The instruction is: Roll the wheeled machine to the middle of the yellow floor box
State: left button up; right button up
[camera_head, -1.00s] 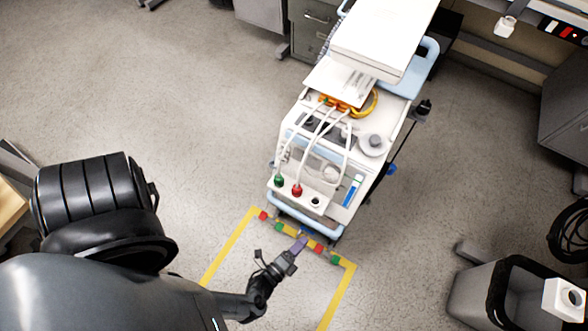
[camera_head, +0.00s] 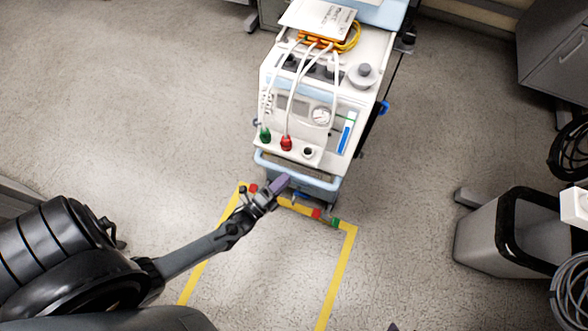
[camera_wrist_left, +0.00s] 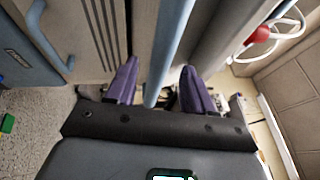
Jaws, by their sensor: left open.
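The wheeled machine (camera_head: 325,100) is a white cart with hoses, a gauge and a light blue front handle (camera_head: 300,172). It stands upright at the far edge of the yellow floor box (camera_head: 341,272); most of it is beyond the box. My left gripper (camera_head: 279,184) is at the left part of the handle. In the left wrist view its purple fingers (camera_wrist_left: 160,85) are open, one on either side of the blue handle bar (camera_wrist_left: 168,45); I cannot tell if they touch it. A small purple tip at the head view's bottom edge seems to be my right gripper (camera_head: 393,327).
Small red and green blocks (camera_head: 316,213) lie along the box's far line. The box's interior is mostly bare floor, with my left arm across its left line. A grey bin (camera_head: 482,238) stands to the right. Cabinets (camera_head: 550,55) are at the back right.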

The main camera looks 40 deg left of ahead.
aim_at(293, 171)
pick_arm(q)
jog(key=w, duration=0.1)
jog(key=w+b, duration=0.1)
jog(key=w, duration=0.1)
jog(key=w+r, duration=0.1)
jog(key=w, duration=0.1)
jog(key=shift+w, duration=0.35)
jog(key=shift+c, duration=0.3)
grip_shut()
